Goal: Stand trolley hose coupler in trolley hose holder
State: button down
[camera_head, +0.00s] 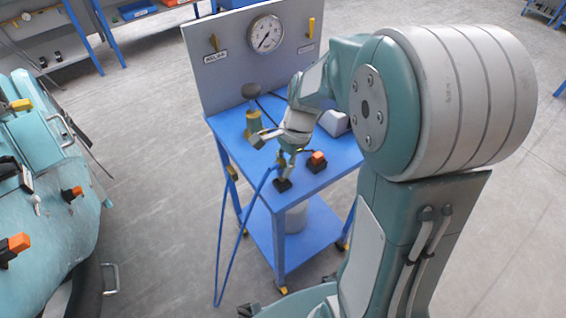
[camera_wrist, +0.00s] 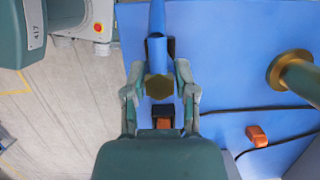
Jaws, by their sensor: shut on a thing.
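My gripper (camera_head: 286,158) is low over the front of the blue trolley top, with its fingers (camera_wrist: 160,90) shut around the trolley hose coupler. The coupler shows as a brass hexagon (camera_wrist: 158,88) between the fingers in the wrist view. The blue hose (camera_wrist: 157,48) runs from it, and hangs in a loop (camera_head: 219,245) beside the trolley in the head view. A small black base (camera_head: 282,185), seemingly the trolley hose holder, sits just below the gripper. In the wrist view a dark part (camera_wrist: 171,47) shows beside the hose. I cannot tell whether coupler and holder touch.
An orange-topped black block (camera_head: 317,160) stands close right of the gripper and also shows in the wrist view (camera_wrist: 162,118). A brass post with a dark knob (camera_head: 253,125) stands behind left. A gauge panel (camera_head: 225,75) backs the trolley. Another orange piece (camera_wrist: 257,135) lies near black cables.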

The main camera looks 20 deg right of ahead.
jog(key=shift+f, duration=1.25)
dwell(0.4)
jog(key=shift+c, duration=1.7)
grip_release()
jog(key=v, duration=1.2)
jog(key=shift+w, duration=0.1)
